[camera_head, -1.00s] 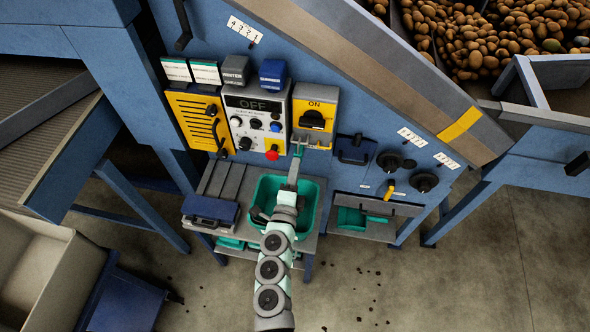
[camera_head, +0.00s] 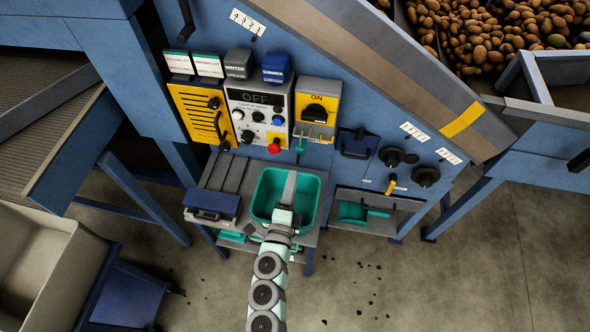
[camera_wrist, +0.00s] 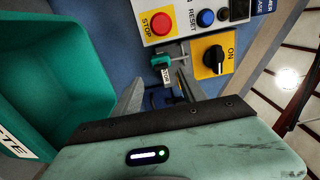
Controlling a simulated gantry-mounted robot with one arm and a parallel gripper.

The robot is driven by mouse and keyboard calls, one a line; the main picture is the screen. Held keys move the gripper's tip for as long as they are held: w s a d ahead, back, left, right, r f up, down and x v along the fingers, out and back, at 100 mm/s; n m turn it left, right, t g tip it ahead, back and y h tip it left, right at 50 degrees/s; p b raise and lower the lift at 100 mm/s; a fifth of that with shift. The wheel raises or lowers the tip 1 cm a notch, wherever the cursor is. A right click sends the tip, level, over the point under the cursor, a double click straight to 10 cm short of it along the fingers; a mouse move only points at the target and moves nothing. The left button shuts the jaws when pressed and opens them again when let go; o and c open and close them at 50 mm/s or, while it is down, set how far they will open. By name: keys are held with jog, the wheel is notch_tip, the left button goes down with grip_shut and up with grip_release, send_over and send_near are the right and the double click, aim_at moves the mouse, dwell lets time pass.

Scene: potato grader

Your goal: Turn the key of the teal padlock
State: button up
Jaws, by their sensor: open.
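The teal padlock (camera_wrist: 176,72) hangs just left of the yellow ON switch plate (camera_wrist: 213,55) in the wrist view, with a white label on it. In the head view the padlock (camera_head: 300,146) is a small teal shape below the yellow switch box (camera_head: 317,108). A thin brass-coloured piece shows at its lower side in the wrist view; I cannot tell if it is the key. My gripper (camera_wrist: 165,92) is open and empty, with the padlock ahead beyond its fingers. In the head view my gripper (camera_head: 290,178) is over the teal bin, apart from the padlock.
The teal bin (camera_head: 262,210) stands on a shelf below the panel, close to my gripper; it also fills the left of the wrist view (camera_wrist: 50,35). The red stop button (camera_head: 274,147) is left of the padlock. A blue box (camera_head: 355,143) hangs to the right.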

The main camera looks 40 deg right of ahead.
jog(key=v, duration=0.3)
jog(key=shift+s+a, duration=0.2)
jog(key=shift+a, duration=0.05)
jog(key=shift+r, duration=0.1)
